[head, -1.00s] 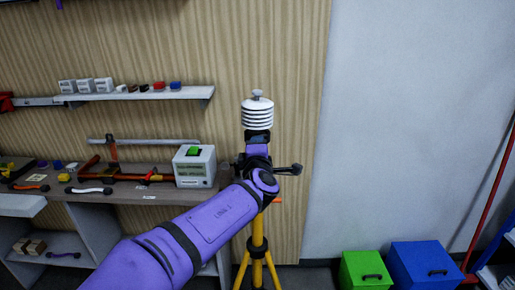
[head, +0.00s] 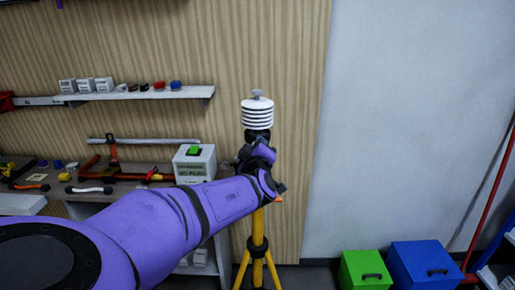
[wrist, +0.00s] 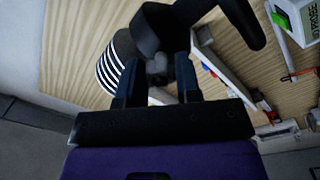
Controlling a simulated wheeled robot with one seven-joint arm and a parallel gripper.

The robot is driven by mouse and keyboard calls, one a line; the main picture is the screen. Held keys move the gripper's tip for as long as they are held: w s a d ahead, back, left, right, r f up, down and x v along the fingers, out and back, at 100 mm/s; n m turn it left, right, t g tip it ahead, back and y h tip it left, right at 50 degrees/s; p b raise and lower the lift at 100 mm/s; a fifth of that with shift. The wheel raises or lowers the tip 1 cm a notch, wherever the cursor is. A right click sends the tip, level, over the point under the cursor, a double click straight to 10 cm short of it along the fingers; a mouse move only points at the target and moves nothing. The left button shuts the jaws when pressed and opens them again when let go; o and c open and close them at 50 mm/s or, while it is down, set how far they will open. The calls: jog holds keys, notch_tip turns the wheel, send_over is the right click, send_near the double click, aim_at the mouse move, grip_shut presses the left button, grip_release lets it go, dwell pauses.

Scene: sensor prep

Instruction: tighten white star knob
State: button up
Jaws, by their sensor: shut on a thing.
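A white louvred sensor housing (head: 257,114) stands upright on a yellow tripod (head: 258,246), with a small grey piece (head: 257,93) on its top. Its striped side shows at the left in the wrist view (wrist: 108,74). In the wrist view my gripper (wrist: 157,72) has its dark fingers closed around a small pale-grey knob (wrist: 156,66), which I take to be the white star knob in shadow. Its arms are mostly hidden by the fingers. In the head view my arm's end is just below the housing, and it hides the knob and the fingertips.
A black handle (wrist: 240,20) curves close beside the fingers. At the left, a workbench bears tools and a white box with a green top (head: 194,164), below a wall shelf (head: 145,95). Green (head: 364,270) and blue (head: 424,265) boxes stand on the floor at right.

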dwell(0.3)
jog(key=o, duration=0.9)
jog(key=shift+s, duration=0.1)
